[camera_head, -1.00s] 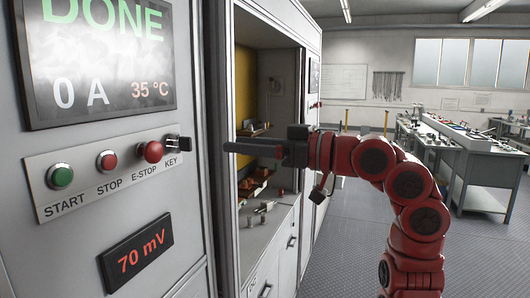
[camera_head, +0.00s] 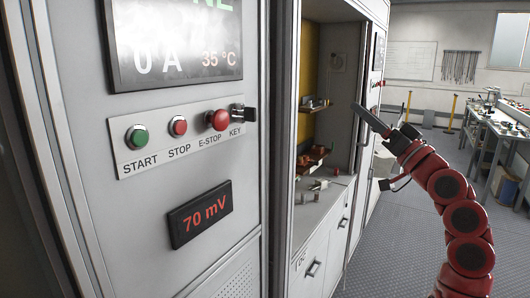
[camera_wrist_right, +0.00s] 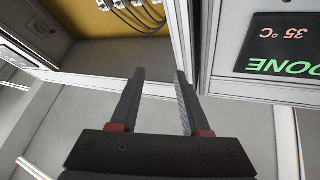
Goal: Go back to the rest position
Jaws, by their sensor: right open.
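My right gripper (camera_head: 372,121) is at the right of the head view, on its red arm, in front of the open cabinet bay and apart from it. In the right wrist view the gripper (camera_wrist_right: 158,92) has its two dark fingers spread with nothing between them. The control panel (camera_head: 184,136) with START, STOP, E-STOP and KEY is on the grey cabinet at left. The key (camera_head: 243,112) sits in its switch at the panel's right end. My left gripper is not in view.
The open bay has a shelf (camera_head: 315,107) and small parts on its counter (camera_head: 314,203). A workbench (camera_head: 497,140) stands at far right. The floor (camera_head: 405,225) between is clear.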

